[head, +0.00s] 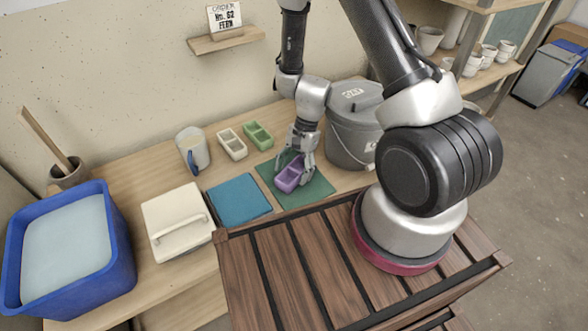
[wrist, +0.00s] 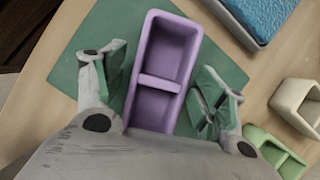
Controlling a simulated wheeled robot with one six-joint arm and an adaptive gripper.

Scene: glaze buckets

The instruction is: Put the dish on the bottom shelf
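A purple two-compartment dish (head: 290,174) sits on a green mat (head: 312,190) on the wooden table. My gripper (head: 296,165) is low over the dish, pointing down. In the wrist view the dish (wrist: 160,82) lies between the two fingers of my gripper (wrist: 160,88), which are open, with a narrow gap on each side. A wooden shelf unit (head: 497,6) with cups stands at the upper right; its lower part is partly hidden by my arm.
A white dish (head: 232,144) and a green dish (head: 258,135) lie behind the mat. A grey lidded bucket (head: 350,135) stands close to the right of my gripper. A blue tray (head: 240,200), white lidded box (head: 178,215), mug (head: 192,148) and blue tub (head: 118,265) are left.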

